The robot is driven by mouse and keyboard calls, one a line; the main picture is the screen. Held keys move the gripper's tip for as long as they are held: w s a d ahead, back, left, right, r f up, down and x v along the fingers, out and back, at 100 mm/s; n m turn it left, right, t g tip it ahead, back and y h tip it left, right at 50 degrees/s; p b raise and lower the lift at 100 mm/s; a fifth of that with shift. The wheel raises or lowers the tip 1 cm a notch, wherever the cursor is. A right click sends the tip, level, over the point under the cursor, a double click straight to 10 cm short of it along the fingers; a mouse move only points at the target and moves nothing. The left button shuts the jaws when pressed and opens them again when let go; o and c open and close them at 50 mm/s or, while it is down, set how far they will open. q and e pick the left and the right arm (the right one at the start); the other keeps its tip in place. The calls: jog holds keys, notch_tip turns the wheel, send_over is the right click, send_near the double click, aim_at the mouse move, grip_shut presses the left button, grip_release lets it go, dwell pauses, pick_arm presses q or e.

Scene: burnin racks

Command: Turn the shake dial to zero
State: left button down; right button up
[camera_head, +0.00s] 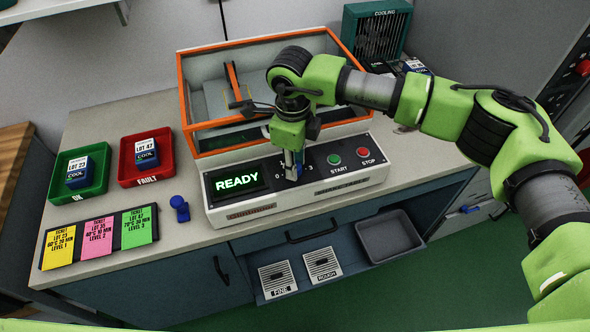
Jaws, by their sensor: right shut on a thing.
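The machine's front panel (325,187) carries a lit screen (237,180) reading READY, a green START button (334,159) and a red STOP button (362,152). A number scale (312,168) shows between the screen and the buttons. My right gripper (293,170) points down at the panel over this scale. It is shut on the shake dial, which the fingers hide, so the dial's pointer setting cannot be read. My left gripper is not in view.
A green OK tray (101,184) and a red FAULT tray (163,178) stand at the left, each holding a box. Coloured ticket cards (98,236) and a small blue object (180,208) lie in front. An orange-framed chamber (188,110) rises behind the panel. An open drawer (344,264) sits below.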

jog(key=shift+n+b, duration=0.6)
jog(key=o, duration=1.1)
